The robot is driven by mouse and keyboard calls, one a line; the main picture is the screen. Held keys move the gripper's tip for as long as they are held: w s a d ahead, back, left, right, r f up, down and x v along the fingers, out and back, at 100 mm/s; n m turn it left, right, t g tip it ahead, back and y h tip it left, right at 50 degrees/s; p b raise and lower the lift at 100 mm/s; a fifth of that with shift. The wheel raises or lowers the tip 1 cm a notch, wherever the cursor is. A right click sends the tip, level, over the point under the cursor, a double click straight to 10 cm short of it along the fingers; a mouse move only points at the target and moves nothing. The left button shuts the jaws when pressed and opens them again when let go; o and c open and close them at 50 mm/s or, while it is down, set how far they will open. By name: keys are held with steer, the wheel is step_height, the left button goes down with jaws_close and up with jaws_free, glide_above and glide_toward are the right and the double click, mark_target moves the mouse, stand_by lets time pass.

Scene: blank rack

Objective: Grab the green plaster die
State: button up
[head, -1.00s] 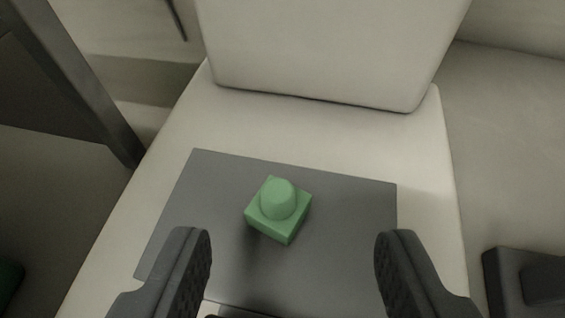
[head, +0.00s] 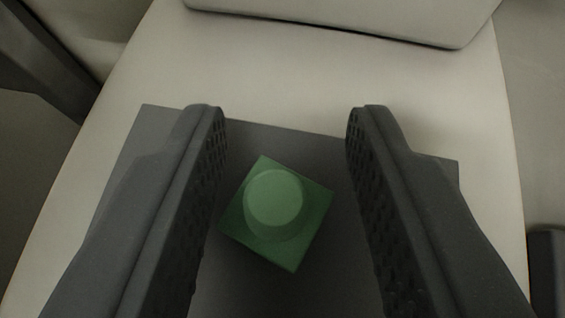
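The green plaster die (head: 310,214) has a square base with a round knob on top. It rests on a dark grey mat (head: 150,128) and is turned at an angle to the fingers. My gripper (head: 287,115) is open, with one dark, textured finger on each side of the die. The die's left corner is close to the left finger, and there is a wider gap on the right. I cannot tell whether the left finger touches it. The gripper is empty, and its fingertips reach past the far corner of the die.
The mat lies on a pale, seat-like surface (head: 290,75). A pale upright block (head: 340,18) stands at its back edge. A dark post (head: 45,65) is at the upper left, and a dark object (head: 546,270) is at the right edge.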

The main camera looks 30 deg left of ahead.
steer(key=c, duration=0.6)
jaws_close()
